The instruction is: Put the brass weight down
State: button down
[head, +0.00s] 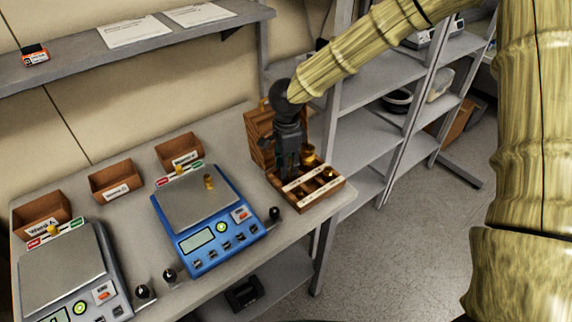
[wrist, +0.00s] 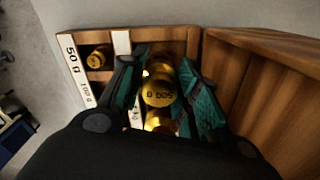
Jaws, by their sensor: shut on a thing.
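My gripper (head: 289,165) is over the open wooden weight box (head: 335,187) at the right end of the bench. In the wrist view my gripper (wrist: 162,82) has its two green-padded fingers closed on a brass weight (wrist: 158,92), whose upside-down mark seems to read 500 g. The weight is over or in the box's compartment by the lid side; I cannot tell whether it touches the floor. Other brass shows just below it (wrist: 158,122). A smaller brass weight (wrist: 98,58) sits in a compartment beside the 50 g label.
A blue scale (head: 212,232) with a small brass weight (head: 209,182) on its pan stands left of the box. A grey scale (head: 65,270) stands further left. Brown bins (head: 115,181) line the wall. The box's raised lid (head: 259,133) is close to my gripper.

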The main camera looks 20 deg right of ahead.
jog(key=shift+f, duration=0.35)
jog(key=c, duration=1.1)
grip_release()
jog(key=shift+f, duration=0.15)
jog(key=shift+o, duration=0.2)
notch_tip(320, 180, up, 12)
jog(key=shift+r+b, duration=0.15)
jog(key=shift+b, duration=0.5)
